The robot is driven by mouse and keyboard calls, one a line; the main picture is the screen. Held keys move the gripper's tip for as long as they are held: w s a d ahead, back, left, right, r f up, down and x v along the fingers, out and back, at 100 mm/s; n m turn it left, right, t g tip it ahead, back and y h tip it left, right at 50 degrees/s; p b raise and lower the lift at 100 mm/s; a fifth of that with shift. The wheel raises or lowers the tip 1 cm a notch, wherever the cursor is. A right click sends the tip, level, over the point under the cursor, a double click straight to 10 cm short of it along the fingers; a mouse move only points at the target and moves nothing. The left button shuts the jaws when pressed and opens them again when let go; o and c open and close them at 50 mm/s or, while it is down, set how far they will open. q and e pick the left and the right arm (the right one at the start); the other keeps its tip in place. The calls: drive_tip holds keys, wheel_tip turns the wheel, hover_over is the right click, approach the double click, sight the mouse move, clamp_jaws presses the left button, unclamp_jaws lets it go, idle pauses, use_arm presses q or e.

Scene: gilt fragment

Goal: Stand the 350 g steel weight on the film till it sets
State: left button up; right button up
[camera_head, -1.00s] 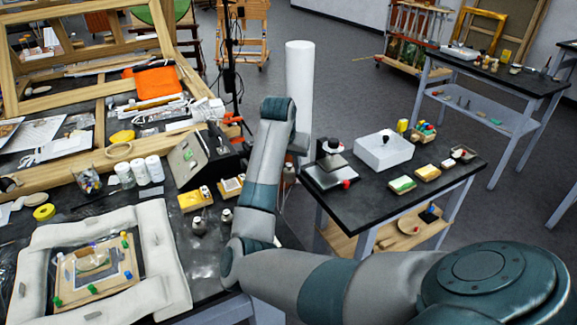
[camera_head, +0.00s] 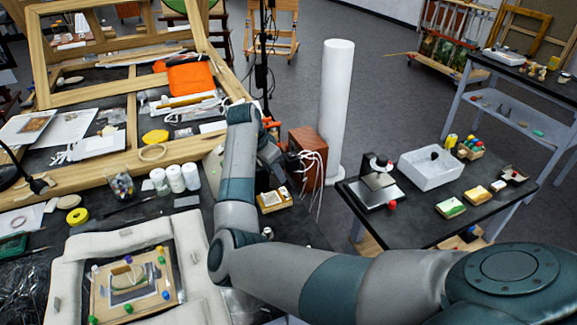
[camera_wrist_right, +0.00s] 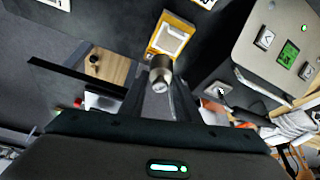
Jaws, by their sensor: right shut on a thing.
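My right gripper shows in the right wrist view (camera_wrist_right: 160,98), its dark fingers shut on a small steel weight (camera_wrist_right: 160,74). The weight is a shiny cylinder held at the fingertips; no mark on it is legible. In the head view my right gripper (camera_head: 268,155) is dark and partly hidden by my forearm, and the held weight cannot be made out. The film lies on the pinned board (camera_head: 102,303) at lower left, inside a white padded surround (camera_head: 58,277); its outline is too small to tell. The gripper is up and right of the board, well apart. My left gripper is not in view.
A yellow-edged box (camera_head: 274,201) and a small metal piece (camera_head: 267,232) stand right of my forearm. White jars (camera_head: 175,178) stand left of it. A grey device with a green display (camera_wrist_right: 282,42) is close to the gripper. A wooden box with cables (camera_head: 309,155) stands behind.

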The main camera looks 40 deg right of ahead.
sight(272, 184)
drive_tip(key=shift+w+a, duration=0.35)
drive_tip(key=shift+w, duration=0.3)
drive_tip(key=shift+s+r+m, duration=0.15)
drive_tip(key=shift+s+m, duration=0.1)
drive_tip(key=shift+m, duration=0.05)
drive_tip(key=shift+w+p, duration=0.1)
drive_tip(key=shift+p, duration=0.35)
drive_tip(key=shift+f, duration=0.4)
drive_tip(key=shift+f+b, duration=1.05)
drive_tip(key=shift+f, duration=1.05)
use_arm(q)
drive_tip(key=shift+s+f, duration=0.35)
use_arm(e)
drive_tip(key=shift+f, duration=0.2)
use_arm(q)
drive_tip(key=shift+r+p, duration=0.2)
drive_tip(key=shift+p, duration=0.15)
use_arm(e)
drive_tip(key=shift+f, duration=0.2)
